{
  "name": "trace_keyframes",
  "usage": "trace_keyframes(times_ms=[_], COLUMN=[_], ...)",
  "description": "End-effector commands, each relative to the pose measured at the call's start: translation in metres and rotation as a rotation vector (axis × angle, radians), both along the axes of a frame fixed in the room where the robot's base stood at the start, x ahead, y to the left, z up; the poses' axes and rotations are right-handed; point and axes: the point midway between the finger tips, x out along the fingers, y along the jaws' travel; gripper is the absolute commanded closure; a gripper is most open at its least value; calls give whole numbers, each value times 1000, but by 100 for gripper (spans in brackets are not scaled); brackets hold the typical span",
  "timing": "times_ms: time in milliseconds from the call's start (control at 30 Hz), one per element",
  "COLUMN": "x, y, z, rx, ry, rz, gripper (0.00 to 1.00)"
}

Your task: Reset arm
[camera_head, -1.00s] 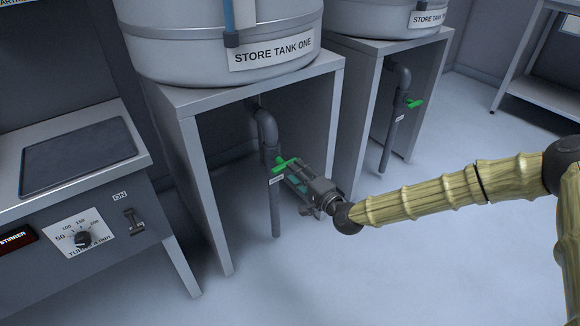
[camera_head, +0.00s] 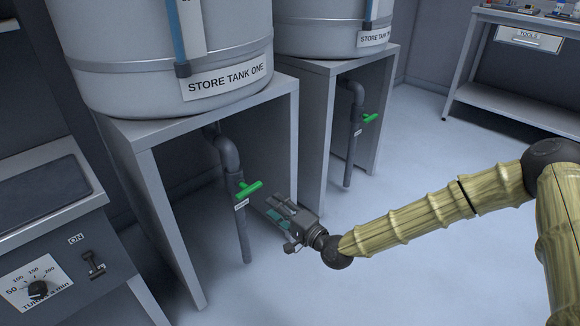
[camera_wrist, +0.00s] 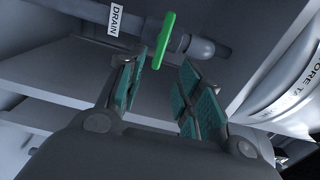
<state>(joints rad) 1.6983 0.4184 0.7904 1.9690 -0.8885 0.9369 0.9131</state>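My gripper (camera_head: 268,212) is at the end of my bamboo-like arm, in front of the stand under store tank one (camera_head: 170,50). The green valve handle (camera_head: 250,188) on that tank's grey drain pipe (camera_head: 241,235) is just left of the gripper in the head view. In the wrist view my gripper (camera_wrist: 158,92) has its two teal-padded fingers apart, with nothing between them. The green handle (camera_wrist: 164,40) lies beyond the fingertips there, near a DRAIN label (camera_wrist: 115,19). The handle and the gripper look apart.
A second store tank (camera_head: 330,25) stands behind, with its own green valve handle (camera_head: 370,118). A control bench (camera_head: 70,262) with a dial and ON switch is at the left. A workbench (camera_head: 515,105) is at the back right. The floor between is clear.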

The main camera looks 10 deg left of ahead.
Motion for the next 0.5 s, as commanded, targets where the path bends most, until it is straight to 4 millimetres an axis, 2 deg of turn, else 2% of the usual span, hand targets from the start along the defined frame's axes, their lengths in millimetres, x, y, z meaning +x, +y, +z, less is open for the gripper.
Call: trace_keyframes(times_ms=[133, 233, 367, 500], x=[-6, -22, -63, -115], y=[1, -1, -9, -30], z=[-7, -31, -83, -142], rx=[-18, -75, -212, -389], ry=[9, 35, 96, 163], rz=[4, 14, 41, 82], gripper=[64, 64, 64, 64])
